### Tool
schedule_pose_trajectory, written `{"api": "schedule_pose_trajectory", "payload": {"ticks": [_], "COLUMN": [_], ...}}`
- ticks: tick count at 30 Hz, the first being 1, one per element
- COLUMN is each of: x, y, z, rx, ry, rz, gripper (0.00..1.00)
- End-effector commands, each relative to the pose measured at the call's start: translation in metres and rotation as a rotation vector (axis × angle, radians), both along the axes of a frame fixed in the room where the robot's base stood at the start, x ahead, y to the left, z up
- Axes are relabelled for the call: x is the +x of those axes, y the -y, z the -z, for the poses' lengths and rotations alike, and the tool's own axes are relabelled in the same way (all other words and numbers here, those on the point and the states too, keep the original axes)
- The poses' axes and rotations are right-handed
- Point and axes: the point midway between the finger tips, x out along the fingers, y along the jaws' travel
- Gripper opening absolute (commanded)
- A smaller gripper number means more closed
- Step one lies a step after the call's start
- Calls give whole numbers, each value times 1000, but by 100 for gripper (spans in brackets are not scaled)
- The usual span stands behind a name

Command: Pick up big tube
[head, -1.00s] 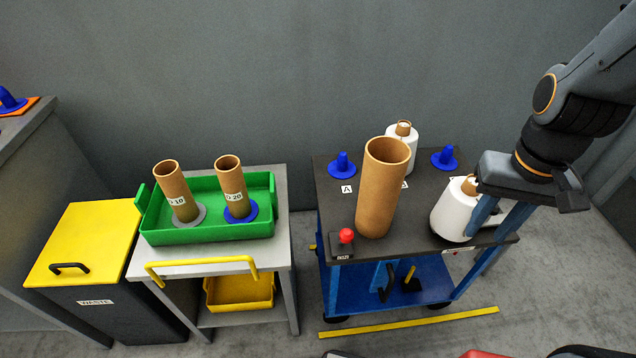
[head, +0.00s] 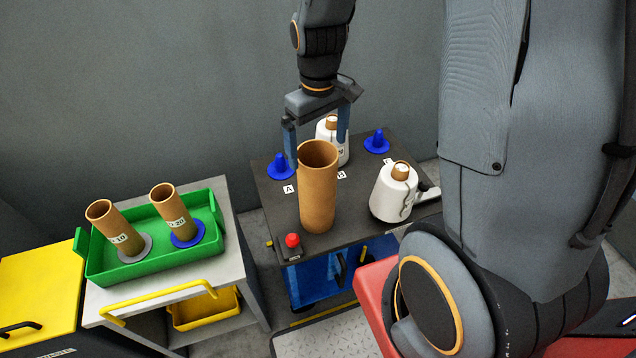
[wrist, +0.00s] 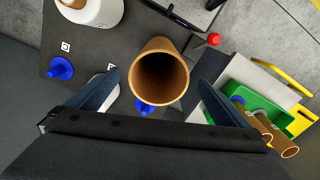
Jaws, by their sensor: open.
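The big tube (head: 318,195) is a wide brown cardboard cylinder, standing upright on the dark top of the blue cart. Its round open mouth shows in the wrist view (wrist: 160,82), between the fingertips in the picture. My gripper (head: 317,150) is open and empty, pointing down above the cart, behind the tube's top in the head view. Both blue fingers are spread wide and also show in the wrist view (wrist: 160,78). I see no contact with the tube. The tube's far side is hidden in the head view.
On the cart top (head: 345,222) are a front white bobbin (head: 392,192), a rear white bobbin (head: 327,130), blue pegs (head: 280,167) (head: 377,142) and a red button (head: 292,241). To the left, a green tray (head: 125,271) holds two smaller tubes.

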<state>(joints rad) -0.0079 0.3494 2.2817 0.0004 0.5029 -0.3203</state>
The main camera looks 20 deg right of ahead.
Motion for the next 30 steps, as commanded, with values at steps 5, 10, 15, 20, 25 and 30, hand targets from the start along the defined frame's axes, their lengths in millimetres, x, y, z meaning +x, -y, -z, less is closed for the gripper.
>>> {"api": "schedule_pose_trajectory", "payload": {"ticks": [5, 10, 15, 20, 25, 30], "x": [14, 15, 15, 12, 5, 5], "y": [0, 2, 2, 2, 2, 2], "z": [1, 11, 26, 37, 56, 74], "rx": [-1, 0, -1, 0, 0, 0], "ry": [-7, -12, -9, -11, -12, -11], "rz": [-58, -68, -66, -65, -65, -65], "gripper": [100, 100, 100, 100, 100, 100]}}
